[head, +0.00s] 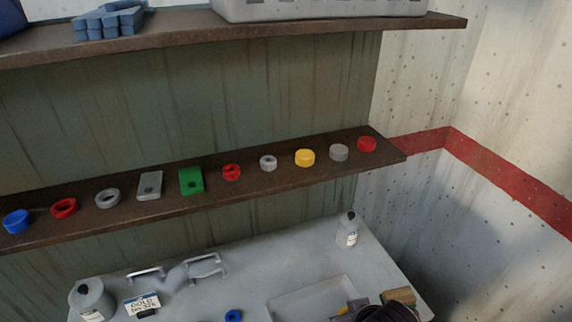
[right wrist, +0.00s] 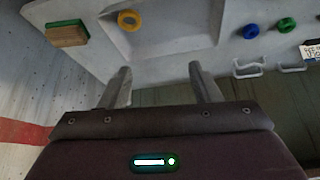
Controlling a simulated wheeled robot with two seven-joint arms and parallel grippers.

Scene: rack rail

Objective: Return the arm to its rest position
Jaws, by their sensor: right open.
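My right gripper shows in the right wrist view (right wrist: 162,84) with its two fingers spread apart and nothing between them. It hangs over the grey worktop (right wrist: 100,55). A dark part of my right arm shows at the bottom right edge of the head view and hides part of the worktop there. My left gripper is not in view. On the brown shelf rail (head: 215,202) stand a blue ring (head: 17,222), a grey plate (head: 150,185), a green plate (head: 191,181), a yellow cap (head: 305,158), a red cap (head: 367,144) and several other red and grey pieces.
The worktop bears a brown-and-green block (right wrist: 68,34), a yellow ring (right wrist: 129,20) in a shallow recess, a blue ring (right wrist: 251,31), a green ring (right wrist: 286,25), metal handles (head: 205,267) and two canisters (head: 348,230) (head: 91,300). An upper shelf holds a grey crate (head: 320,9).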

